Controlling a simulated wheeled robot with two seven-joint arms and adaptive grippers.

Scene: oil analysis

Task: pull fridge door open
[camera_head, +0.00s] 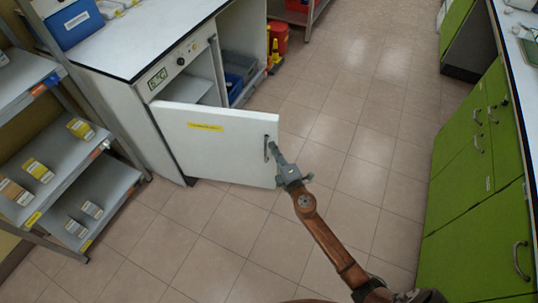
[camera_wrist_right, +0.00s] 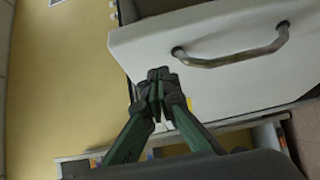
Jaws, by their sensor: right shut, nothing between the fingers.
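The fridge (camera_head: 140,115) is a white under-counter unit with a small display (camera_head: 158,78) and a knob. Its white door (camera_head: 225,155) with a yellow label stands open, swung out from the body, and part of the interior (camera_head: 185,90) shows above it. The door's metal handle (camera_head: 266,148) is near its free edge. My right gripper (camera_head: 274,148) is shut and empty beside the handle in the head view. In the right wrist view the closed fingertips (camera_wrist_right: 158,80) lie in front of the door (camera_wrist_right: 240,95), apart from the handle (camera_wrist_right: 235,57). My left gripper is out of view.
A shelf rack (camera_head: 75,165) with small boxes stands at the left, close to the door's hinge side. Green cabinets (camera_head: 470,170) line the right. A yellow wet-floor sign (camera_head: 275,55) and a red bin (camera_head: 279,38) are at the back. The tiled floor (camera_head: 340,130) between is clear.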

